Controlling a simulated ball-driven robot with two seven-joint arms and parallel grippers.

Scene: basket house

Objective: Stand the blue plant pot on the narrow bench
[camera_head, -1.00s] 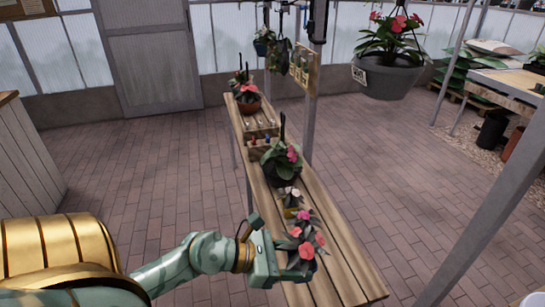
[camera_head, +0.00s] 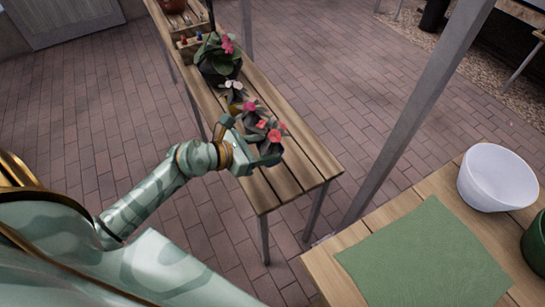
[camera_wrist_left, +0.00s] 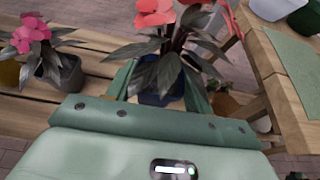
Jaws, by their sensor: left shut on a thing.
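My left gripper (camera_head: 262,160) is shut on the blue plant pot (camera_wrist_left: 158,98), which holds a dark-leaved plant with coral-red flowers (camera_head: 270,134). In the head view the gripper and leaves hide most of the pot. In the left wrist view the pot sits upright between the two green fingers. It is over the near end of the narrow bench (camera_head: 305,160), a slatted wooden one. I cannot tell whether its base touches the slats. My right gripper is not in view.
Other potted plants stand farther along the bench, including a dark pot (camera_head: 220,66) and a grey pot with pink flowers (camera_wrist_left: 68,72). A grey post (camera_head: 420,105) rises right of the bench. A table at lower right bears a green cloth (camera_head: 425,260) and a white bowl (camera_head: 495,177).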

